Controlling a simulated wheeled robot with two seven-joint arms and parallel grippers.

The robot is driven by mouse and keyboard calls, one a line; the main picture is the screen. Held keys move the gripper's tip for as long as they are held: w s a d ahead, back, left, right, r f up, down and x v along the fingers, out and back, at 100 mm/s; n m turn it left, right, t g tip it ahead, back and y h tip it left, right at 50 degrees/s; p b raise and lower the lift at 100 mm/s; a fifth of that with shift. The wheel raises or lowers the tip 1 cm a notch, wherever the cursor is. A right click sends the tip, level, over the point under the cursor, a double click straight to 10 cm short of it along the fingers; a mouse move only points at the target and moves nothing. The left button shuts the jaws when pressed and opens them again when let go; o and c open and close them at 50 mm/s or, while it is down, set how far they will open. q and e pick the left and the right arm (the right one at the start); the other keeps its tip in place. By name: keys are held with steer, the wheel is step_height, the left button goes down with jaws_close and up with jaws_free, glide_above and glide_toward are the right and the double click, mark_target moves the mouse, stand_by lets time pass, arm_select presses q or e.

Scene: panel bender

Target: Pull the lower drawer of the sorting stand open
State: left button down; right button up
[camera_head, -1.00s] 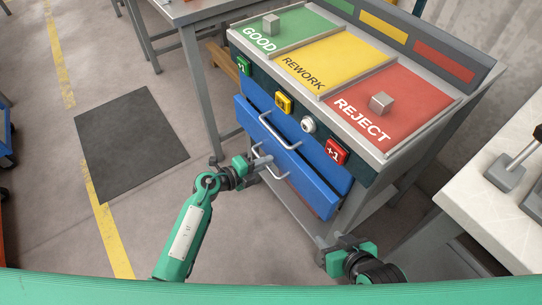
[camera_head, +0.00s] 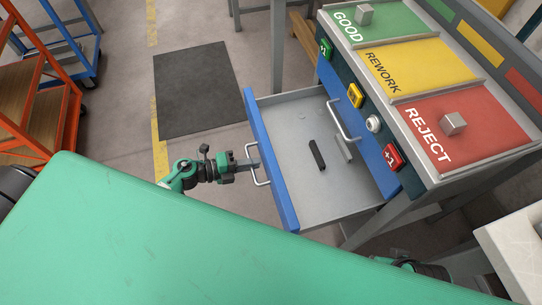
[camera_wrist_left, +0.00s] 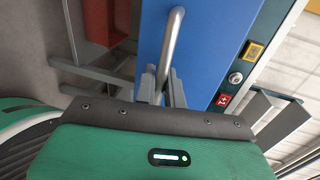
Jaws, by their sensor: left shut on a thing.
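The sorting stand (camera_head: 452,172) is at the right of the head view. Its lower drawer (camera_head: 272,170) is pulled well out, with a blue front and a grey inside. A dark bar (camera_head: 317,155) and a grey bar (camera_head: 344,150) lie in it. My left gripper (camera_head: 252,164) is shut on the lower drawer's handle (camera_head: 262,182). In the left wrist view the fingers (camera_wrist_left: 163,88) close around the handle bar (camera_wrist_left: 172,45), before the blue front (camera_wrist_left: 212,50). Only a small part of my right arm shows at the bottom right; its jaws are hidden.
The upper drawer (camera_head: 372,148) is shut above, with its own handle (camera_head: 342,122). Red, yellow and green buttons sit on the stand. A dark mat (camera_head: 198,90) lies on open floor. An orange rack (camera_head: 45,105) stands at the far left. A pale table (camera_head: 515,245) is at right.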

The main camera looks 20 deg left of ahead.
arm_select(q)
steer(key=shift+f+v, duration=0.2)
steer(key=shift+v, duration=0.7)
steer(key=shift+f+v, duration=0.15)
steer(key=shift+v, duration=0.75)
steer(key=shift+a, duration=0.1)
arm_select(e)
steer(key=shift+f, duration=0.1)
arm_select(q)
steer(key=c, duration=1.6)
jaws_free()
steer(key=shift+c, duration=0.2)
steer(key=shift+a, duration=0.1)
steer(key=v, duration=1.3)
steer(key=shift+s+a, duration=0.25)
arm_select(e)
steer(key=shift+w+f, duration=0.1)
steer(key=shift+f, duration=0.15)
